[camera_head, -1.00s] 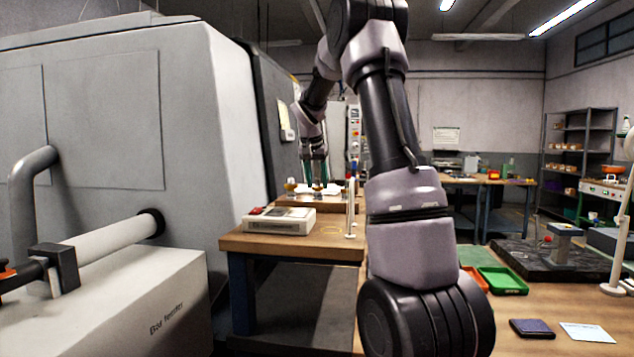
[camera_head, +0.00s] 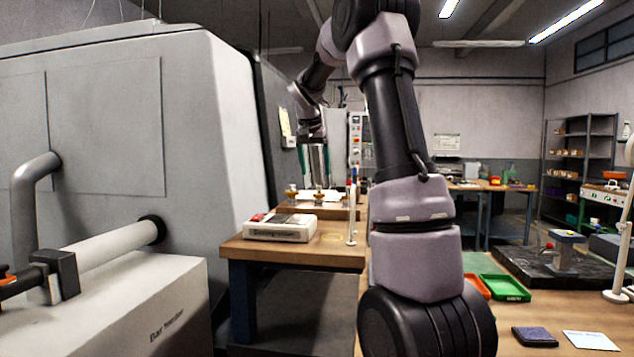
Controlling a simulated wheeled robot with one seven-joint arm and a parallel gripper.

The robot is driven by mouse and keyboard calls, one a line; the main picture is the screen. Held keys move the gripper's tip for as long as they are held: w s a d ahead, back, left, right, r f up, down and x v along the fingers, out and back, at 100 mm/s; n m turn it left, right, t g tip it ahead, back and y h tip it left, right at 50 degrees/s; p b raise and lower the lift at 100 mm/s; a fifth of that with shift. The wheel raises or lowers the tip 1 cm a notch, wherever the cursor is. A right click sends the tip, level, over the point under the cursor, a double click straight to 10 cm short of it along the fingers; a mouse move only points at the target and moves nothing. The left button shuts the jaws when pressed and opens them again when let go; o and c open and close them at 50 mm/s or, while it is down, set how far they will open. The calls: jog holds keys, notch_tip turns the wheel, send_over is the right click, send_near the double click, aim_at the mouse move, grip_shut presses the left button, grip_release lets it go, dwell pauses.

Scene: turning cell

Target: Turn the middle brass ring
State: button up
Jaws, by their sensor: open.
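Several small brass-coloured pieces stand in a row on a wooden board (camera_head: 300,211) at the back of the workbench. The left brass piece (camera_head: 291,192) is clear of my gripper. The middle brass ring (camera_head: 318,196) is small and shows just under the fingers. My gripper (camera_head: 317,184) points straight down over it, with its two fingers apart and nothing seen between them. At this distance I cannot tell whether the fingertips reach around the ring or stay above it.
A white box-shaped device (camera_head: 281,228) sits in front of the board on the workbench (camera_head: 300,253). A thin white post (camera_head: 352,215) stands at right. A large grey machine (camera_head: 110,120) fills the left. Green tray (camera_head: 503,288) lies on the right table.

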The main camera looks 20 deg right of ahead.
jog(key=v, duration=0.3)
jog(key=shift+r, duration=0.15)
dwell(0.3)
jog(key=s+a+r+n+t+y, duration=0.1)
jog(key=s+a, duration=0.3)
jog(key=s, duration=0.4)
jog(key=s+a+r+n+t+y, duration=0.1)
jog(key=s+a, duration=0.3)
jog(key=s, duration=0.4)
jog(key=s+a+f+n+t+y, duration=0.1)
jog(key=s+a+f, duration=0.2)
jog(key=s, duration=0.5)
jog(key=s+a+f+n+y, duration=0.1)
jog(key=s+a+f+y, duration=0.1)
jog(key=s, duration=0.6)
notch_tip(320, 180, down, 2)
jog(key=shift+s+a+f+t, duration=0.2)
jog(key=shift+s+a+t, duration=0.15)
jog(key=shift+a, duration=0.4)
